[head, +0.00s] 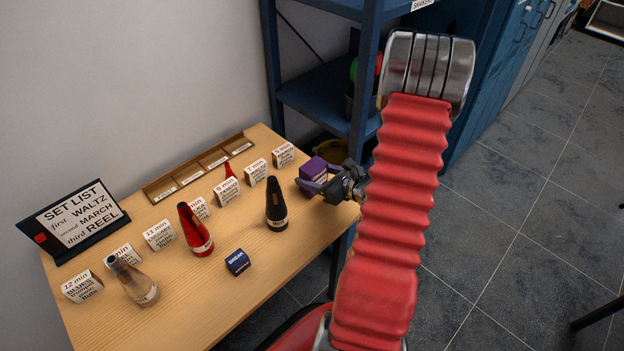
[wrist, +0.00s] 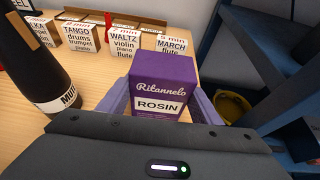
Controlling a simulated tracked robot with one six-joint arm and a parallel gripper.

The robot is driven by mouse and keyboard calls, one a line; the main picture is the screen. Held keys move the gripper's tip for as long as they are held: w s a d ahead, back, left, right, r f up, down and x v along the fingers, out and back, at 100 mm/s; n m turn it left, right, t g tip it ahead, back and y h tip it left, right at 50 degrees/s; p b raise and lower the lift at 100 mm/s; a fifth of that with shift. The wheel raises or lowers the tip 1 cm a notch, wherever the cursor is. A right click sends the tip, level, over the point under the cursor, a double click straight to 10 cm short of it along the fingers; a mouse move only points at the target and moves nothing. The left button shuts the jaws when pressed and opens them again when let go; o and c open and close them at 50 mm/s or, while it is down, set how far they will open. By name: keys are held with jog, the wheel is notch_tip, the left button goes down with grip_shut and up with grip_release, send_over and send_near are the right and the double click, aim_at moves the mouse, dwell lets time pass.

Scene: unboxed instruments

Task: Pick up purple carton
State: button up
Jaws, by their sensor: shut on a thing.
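The purple carton (wrist: 163,82) is a small box labelled "Ritannelo ROSIN". In the wrist view it stands upright between the two purple-grey fingers of my gripper (wrist: 163,112), which touch its sides. In the head view the purple carton (head: 313,170) is at the right end of the wooden table, with my gripper (head: 318,184) shut on it from the right. Whether its base touches the table is hard to tell, as the fingers and gripper body hide its lower part.
A black bottle-shaped thing (head: 277,208) stands left of the carton, with a red one (head: 195,232) farther left. White cards, including one reading "5 min MARCH flute" (wrist: 172,41), stand behind. A dark blue box (head: 238,262) lies nearer the front. Blue shelving (head: 318,95) rises behind the table's right end.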

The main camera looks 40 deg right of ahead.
jog(key=shift+r, duration=4.35)
